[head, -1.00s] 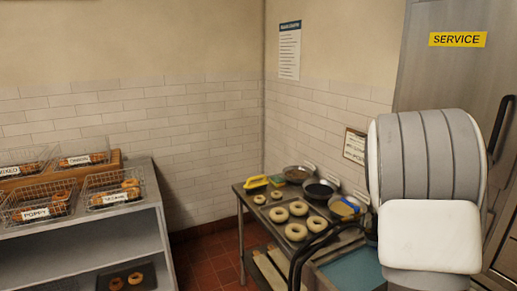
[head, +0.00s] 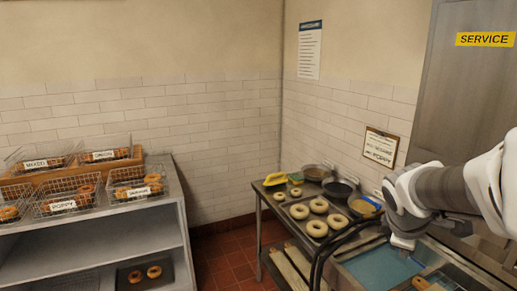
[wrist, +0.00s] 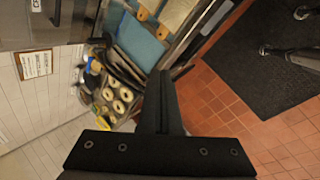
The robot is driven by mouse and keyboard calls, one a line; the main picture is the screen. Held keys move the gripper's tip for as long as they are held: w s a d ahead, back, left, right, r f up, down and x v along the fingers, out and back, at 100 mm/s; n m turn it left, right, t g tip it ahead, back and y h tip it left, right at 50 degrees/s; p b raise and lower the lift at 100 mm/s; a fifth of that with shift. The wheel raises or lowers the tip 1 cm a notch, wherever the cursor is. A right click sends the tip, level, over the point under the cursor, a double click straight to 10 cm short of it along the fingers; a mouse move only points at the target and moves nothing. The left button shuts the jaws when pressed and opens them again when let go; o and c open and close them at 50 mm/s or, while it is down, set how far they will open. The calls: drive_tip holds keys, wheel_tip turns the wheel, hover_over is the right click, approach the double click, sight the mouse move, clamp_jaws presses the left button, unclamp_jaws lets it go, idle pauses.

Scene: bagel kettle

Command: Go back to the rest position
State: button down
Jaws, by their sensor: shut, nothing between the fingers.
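My gripper (wrist: 163,78) shows in the wrist view, its dark fingers together with nothing between them. It hangs in the air above the tiled floor, beside the work table, and touches nothing that I can see. In the head view my white and grey arm reaches in from the right edge, in front of the service door. The gripper's fingers cannot be made out there.
A steel table holds a tray of bagels (head: 299,211), several bowls (head: 338,188) and a yellow-handled tool (head: 275,179). A blue surface (head: 381,268) lies at its near end. Wire baskets of bagels (head: 133,184) stand on the left shelf unit.

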drive_tip(key=s+a+r+m+t+y, duration=0.1)
drive_tip(key=s+a+m+y, duration=0.3)
drive_tip(key=s+a+m, duration=0.6)
drive_tip(key=s+a+r, duration=0.1)
drive_tip(key=s+a, duration=0.4)
drive_tip(key=a, duration=0.3)
drive_tip(key=shift+y+b, duration=0.3)
drive_tip(key=shift+b, duration=0.05)
